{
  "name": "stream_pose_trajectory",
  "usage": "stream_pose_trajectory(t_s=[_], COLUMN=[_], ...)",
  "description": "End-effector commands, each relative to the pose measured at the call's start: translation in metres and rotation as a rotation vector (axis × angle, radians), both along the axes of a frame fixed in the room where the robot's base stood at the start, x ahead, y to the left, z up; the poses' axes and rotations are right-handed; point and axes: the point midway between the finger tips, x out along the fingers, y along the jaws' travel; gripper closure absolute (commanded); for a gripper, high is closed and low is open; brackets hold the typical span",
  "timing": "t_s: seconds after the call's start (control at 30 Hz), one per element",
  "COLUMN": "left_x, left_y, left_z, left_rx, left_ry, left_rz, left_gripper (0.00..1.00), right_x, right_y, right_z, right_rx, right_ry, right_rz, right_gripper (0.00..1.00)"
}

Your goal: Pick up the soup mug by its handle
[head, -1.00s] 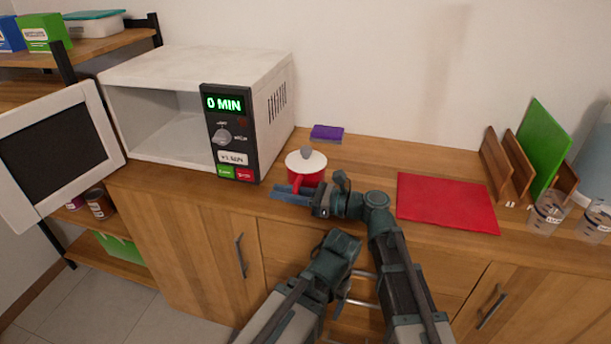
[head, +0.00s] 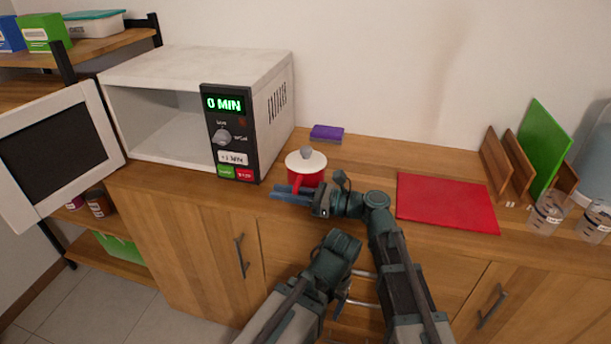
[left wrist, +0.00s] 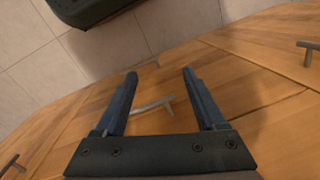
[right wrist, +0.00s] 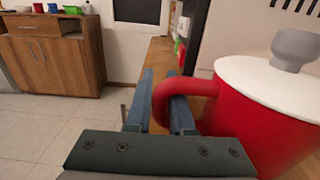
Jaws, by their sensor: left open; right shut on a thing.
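The soup mug (head: 307,175) is red with a white lid and a grey knob. It stands upright on the wooden counter, right of the microwave; it also fills the right side of the right wrist view (right wrist: 262,115). My right gripper (head: 283,192) is at the mug's near side. In the right wrist view my right gripper (right wrist: 161,100) is shut on the mug's red handle (right wrist: 162,98), with the right finger passing through the loop. My left gripper (left wrist: 158,92) is open and empty, below the counter in front of the wooden drawer fronts.
The microwave (head: 205,70) stands left of the mug, its door (head: 55,150) open to the left. A purple sponge-like block (head: 327,133) lies behind the mug. A red mat (head: 446,203) lies to the right, with a wooden rack (head: 497,156) and clear glasses (head: 547,215) beyond.

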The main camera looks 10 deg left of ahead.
Motion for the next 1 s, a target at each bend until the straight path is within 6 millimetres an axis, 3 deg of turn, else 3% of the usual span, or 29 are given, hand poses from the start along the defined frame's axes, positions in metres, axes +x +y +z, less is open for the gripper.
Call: stream_pose_trajectory(t_s=[0.67,1.0], left_x=[0.000,0.000], left_y=[0.000,0.000], left_z=[0.003,0.032], left_rx=[0.000,0.000], left_ry=[0.000,0.000], left_rz=[0.000,0.000], left_gripper=[0.28,0.28], right_x=[0.000,0.000], right_y=[0.000,0.000], right_z=[0.003,0.032], right_rx=[0.001,0.002], right_ry=[-0.001,-0.001], right_rz=[0.000,0.000], right_gripper=[1.00,1.00])
